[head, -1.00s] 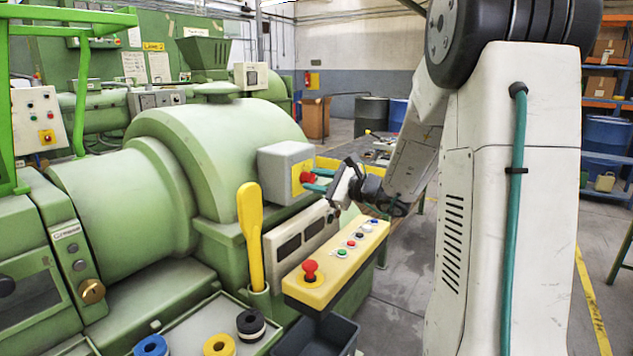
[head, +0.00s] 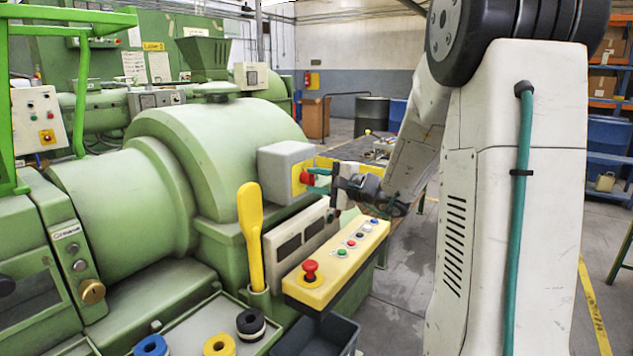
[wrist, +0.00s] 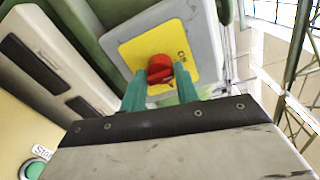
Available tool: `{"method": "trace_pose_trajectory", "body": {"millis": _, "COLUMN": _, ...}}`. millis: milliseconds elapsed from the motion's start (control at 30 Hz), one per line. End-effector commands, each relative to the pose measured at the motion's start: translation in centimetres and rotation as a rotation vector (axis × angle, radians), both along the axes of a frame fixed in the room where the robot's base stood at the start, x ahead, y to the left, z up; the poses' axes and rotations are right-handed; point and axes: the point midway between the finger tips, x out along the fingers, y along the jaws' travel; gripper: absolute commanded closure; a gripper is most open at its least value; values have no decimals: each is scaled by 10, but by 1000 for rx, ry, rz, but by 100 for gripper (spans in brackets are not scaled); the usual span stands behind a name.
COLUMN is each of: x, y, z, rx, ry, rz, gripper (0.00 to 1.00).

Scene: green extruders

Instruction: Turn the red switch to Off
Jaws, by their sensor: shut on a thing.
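The red switch (head: 306,177) sits on a yellow plate on the side of a grey box (head: 278,172) fixed to the green machine. In the wrist view the red switch (wrist: 160,70) lies between the two teal fingertips of my gripper (wrist: 160,78), which is shut on it. The switch's handle looks slanted in that view. Dark lettering (wrist: 182,54) on the plate beside it is too partial to read surely. In the head view my gripper (head: 317,180) reaches the switch from the right.
Below is a yellow control panel (head: 330,272) with a red mushroom button (head: 310,270) and several small buttons. A yellow handle (head: 250,230) stands upright to the left. A dark bin (head: 318,338) lies under the panel.

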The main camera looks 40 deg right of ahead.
Motion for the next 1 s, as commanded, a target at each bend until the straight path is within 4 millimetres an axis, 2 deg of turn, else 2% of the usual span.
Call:
{"method": "trace_pose_trajectory", "body": {"millis": 533, "x": 0, "y": -1, "z": 2, "rx": -25, "ry": -13, "rz": -2, "gripper": 92}}
{"method": "trace_pose_trajectory", "body": {"millis": 567, "x": 0, "y": -1, "z": 2, "rx": -25, "ry": -13, "rz": -2, "gripper": 66}}
{"method": "trace_pose_trajectory", "body": {"millis": 600, "x": 0, "y": -1, "z": 2, "rx": -25, "ry": -13, "rz": -1, "gripper": 55}}
{"method": "trace_pose_trajectory", "body": {"millis": 633, "x": 0, "y": -1, "z": 2, "rx": -26, "ry": -12, "rz": -1, "gripper": 49}}
{"method": "trace_pose_trajectory", "body": {"millis": 900, "x": 0, "y": 0, "z": 1, "rx": -24, "ry": -11, "rz": 0, "gripper": 49}}
{"method": "trace_pose_trajectory", "body": {"millis": 1000, "x": -6, "y": -3, "z": 1, "rx": -24, "ry": -10, "rz": -1, "gripper": 49}}
